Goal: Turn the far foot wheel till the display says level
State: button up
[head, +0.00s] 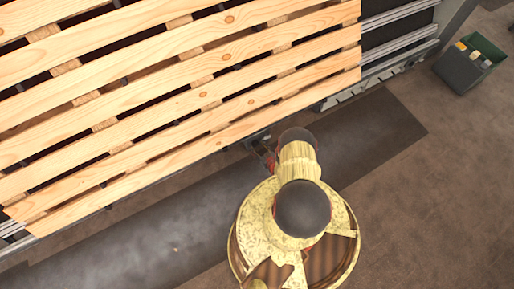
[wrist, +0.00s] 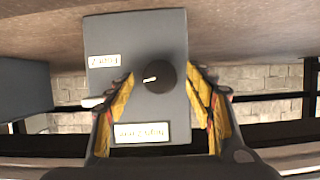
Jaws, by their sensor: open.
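In the wrist view a grey box (wrist: 140,35) fills the middle. It has a round black knob (wrist: 159,77) with a white pointer mark on its face. A white label (wrist: 104,61) at its upper left seems to read "Foot 2" upside down. A wider white panel (wrist: 138,132) on the lower part carries upside-down text that I cannot read surely. My gripper (wrist: 161,105) is open, with one yellow-padded finger on each side of the knob and visible gaps between. In the head view my arm hides most of the gripper and the box.
A slatted wooden pallet (head: 205,97) lies on the line at the left, close to my arm. A grey bin (head: 469,65) with several items stands on the floor at the upper right. A dark mat (head: 375,135) runs along the line. The brown floor at the right is clear.

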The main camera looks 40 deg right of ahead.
jog(key=shift+w+d+f, duration=0.1)
jog(key=shift+w+f, duration=0.05)
jog(key=shift+w, duration=0.25)
jog(key=shift+c, duration=0.2)
jog(key=c, duration=1.1)
